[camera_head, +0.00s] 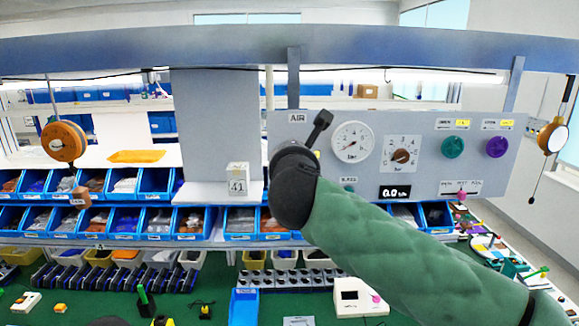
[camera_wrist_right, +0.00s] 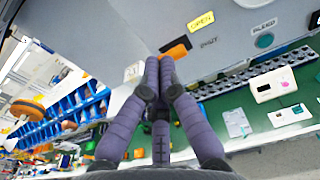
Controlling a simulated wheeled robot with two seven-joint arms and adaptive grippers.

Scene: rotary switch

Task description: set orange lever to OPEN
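The orange lever (camera_wrist_right: 178,48) is on the grey panel in the right wrist view, partly covered by my fingertips. A yellow OPEN label (camera_wrist_right: 201,21) is above and right of it, and a SHUT label (camera_wrist_right: 208,42) is to its right. My right gripper (camera_wrist_right: 159,68) has its purple fingertips together at the lever's lower left; I cannot tell whether the lever is between them. In the head view my dark right wrist (camera_head: 294,187) is before the panel's left end and hides the lever. My left gripper is not in view.
The panel (camera_head: 425,135) also carries a gauge (camera_head: 353,142), a dial knob (camera_head: 402,156), green (camera_head: 452,147) and purple (camera_head: 497,147) knobs and a small display (camera_head: 396,192). Blue bins (camera_head: 155,182) stand below left. An orange reel (camera_head: 64,141) hangs at far left.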

